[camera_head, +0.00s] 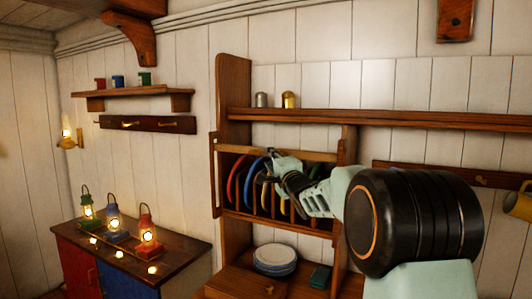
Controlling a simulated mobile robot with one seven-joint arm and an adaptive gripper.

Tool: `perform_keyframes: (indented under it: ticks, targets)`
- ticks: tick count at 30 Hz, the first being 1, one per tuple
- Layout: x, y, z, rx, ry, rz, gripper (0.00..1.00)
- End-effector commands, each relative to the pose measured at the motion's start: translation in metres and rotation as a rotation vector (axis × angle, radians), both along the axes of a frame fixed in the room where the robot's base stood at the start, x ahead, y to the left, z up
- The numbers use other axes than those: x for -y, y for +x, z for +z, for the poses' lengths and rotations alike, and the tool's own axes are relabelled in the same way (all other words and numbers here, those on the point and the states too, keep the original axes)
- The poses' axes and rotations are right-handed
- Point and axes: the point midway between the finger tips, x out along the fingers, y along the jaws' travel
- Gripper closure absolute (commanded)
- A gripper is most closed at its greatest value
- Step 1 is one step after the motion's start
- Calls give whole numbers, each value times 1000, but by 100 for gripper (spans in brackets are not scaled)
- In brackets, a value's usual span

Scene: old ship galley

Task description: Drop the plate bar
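The wooden plate rack (229,221) stands against the wall with upright plates in its slots, among them a red plate (233,178) and a blue plate (250,185). A wooden rail that looks like the plate bar (240,150) runs across the upper front of the rack, above most of the plates. My gripper (268,174) is in front of the rack, near the middle plates and just below the rail. The gripper and arm hide part of the plates and rail. I cannot tell whether the fingers touch anything, or whether they are open or shut.
Below the rack are stacked white plates (275,259) and a dark green box (320,276). A shelf (400,120) above holds two small shakers. Lit lanterns (147,237) stand on the cabinet at left. A mug (519,203) hangs at right.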

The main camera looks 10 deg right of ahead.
Motion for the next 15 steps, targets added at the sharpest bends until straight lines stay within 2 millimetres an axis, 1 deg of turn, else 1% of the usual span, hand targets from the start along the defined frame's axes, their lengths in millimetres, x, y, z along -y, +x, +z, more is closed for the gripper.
perform_keyframes:
  ticks: [1,6,10,15]
  targets:
    - [-3,9,3,-1,1,2,74]
    - [-6,29,5,0,-1,1,74]
    - [-6,38,6,-1,-1,-1,74]
    - [-7,41,6,0,-1,-1,74]
